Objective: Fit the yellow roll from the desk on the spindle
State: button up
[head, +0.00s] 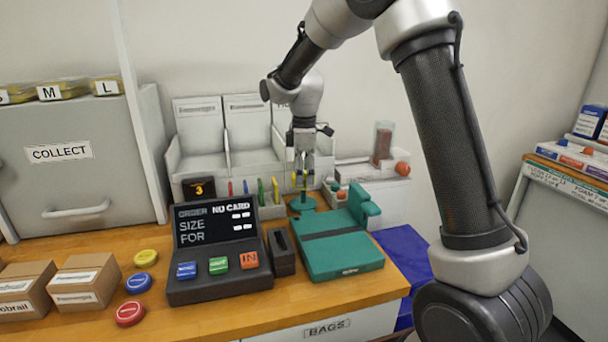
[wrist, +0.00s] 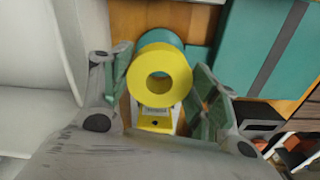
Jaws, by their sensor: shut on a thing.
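The yellow roll (wrist: 134,76) is a thick ring between the two fingers of my gripper (wrist: 162,88) in the wrist view, with its open hole facing the camera. My gripper is shut on it. In the head view my gripper (head: 303,172) points down at the back of the desk, with a small bit of yellow between its fingers. A teal round base (head: 303,203), which looks like the spindle's foot, stands below it. A teal round edge (wrist: 158,37) shows behind the roll in the wrist view. I cannot make out a post in the roll's hole.
A teal flat-topped machine (head: 340,246) stands right of the round base. An order terminal (head: 218,285) and a dark small box (head: 282,252) stand in front. White bins (head: 228,155) stand behind. Boxes and coloured discs lie at the left of the desk.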

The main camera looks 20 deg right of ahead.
jog(key=shift+f, duration=2.7)
dwell(0.6)
jog(key=o, duration=1.1)
jog(key=shift+r, duration=0.1)
jog(key=shift+r, duration=4.45)
